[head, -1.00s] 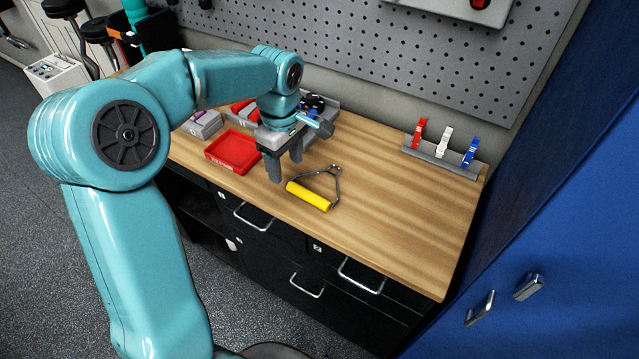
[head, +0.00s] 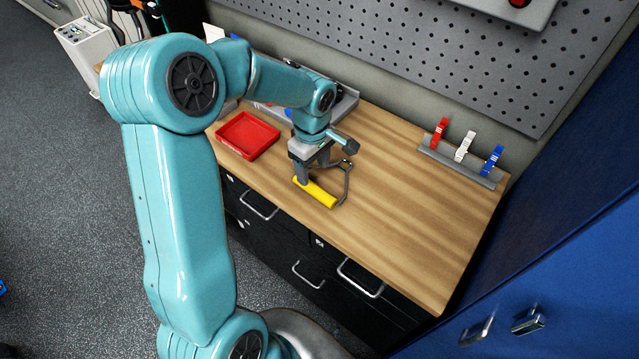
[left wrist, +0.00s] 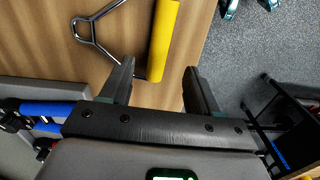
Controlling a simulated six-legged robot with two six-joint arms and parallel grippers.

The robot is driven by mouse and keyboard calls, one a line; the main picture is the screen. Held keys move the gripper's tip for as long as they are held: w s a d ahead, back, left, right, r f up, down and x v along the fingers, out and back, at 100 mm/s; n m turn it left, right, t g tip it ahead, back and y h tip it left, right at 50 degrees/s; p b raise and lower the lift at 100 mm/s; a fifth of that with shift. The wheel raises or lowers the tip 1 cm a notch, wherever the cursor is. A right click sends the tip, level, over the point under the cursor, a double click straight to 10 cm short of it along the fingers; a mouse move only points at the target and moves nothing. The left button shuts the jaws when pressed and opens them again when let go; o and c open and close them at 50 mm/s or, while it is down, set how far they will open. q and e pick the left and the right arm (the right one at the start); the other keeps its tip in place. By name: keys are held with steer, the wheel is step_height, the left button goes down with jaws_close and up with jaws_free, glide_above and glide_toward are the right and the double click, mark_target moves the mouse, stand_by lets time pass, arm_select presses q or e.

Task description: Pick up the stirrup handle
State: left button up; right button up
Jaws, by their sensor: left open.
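The stirrup handle has a yellow grip (head: 317,193) and a bent metal frame (head: 347,180), and lies on the wooden bench top near its front edge. My left gripper (head: 314,174) is over the left end of the yellow grip, pointing down, and hides part of the handle. In the left wrist view the jaws (left wrist: 158,83) are apart with nothing held between them. The yellow grip (left wrist: 162,40) shows just ahead of the fingertips, nearer the left finger, with its metal frame (left wrist: 92,32) to the left. My right gripper is not in view.
A red tray (head: 247,136) sits left of my gripper. A grey rack (head: 462,163) with red, white and blue clips stands at the back right. The wooden bench top (head: 420,220) is clear to the right. A blue cabinet (head: 560,230) stands at the right.

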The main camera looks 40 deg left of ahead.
mark_target(315, 187)
arm_select(q)
steer(key=shift+w+d+f, duration=0.1)
steer(key=shift+w+f, duration=0.1)
steer(key=shift+f, duration=0.85)
steer(key=shift+s+f, duration=0.2)
steer(key=shift+s, duration=0.15)
step_height(315, 187, down, 2)
steer(key=shift+s+d+f+p, duration=0.1)
steer(key=shift+s+p, duration=0.05)
steer(key=shift+p, duration=0.8)
steer(key=f, duration=0.1)
steer(key=w+f, duration=0.1)
steer(key=shift+f, duration=0.45)
steer(key=shift+s, duration=0.35)
steer(key=shift+w, duration=0.35)
steer(key=shift+s, duration=0.3)
steer(key=shift+w+f+b, duration=0.1)
steer(key=shift+w+b, duration=0.1)
steer(key=shift+b, duration=0.1)
steer(key=shift+w, duration=0.1)
steer(key=shift+c, duration=1.2)
jaws_close()
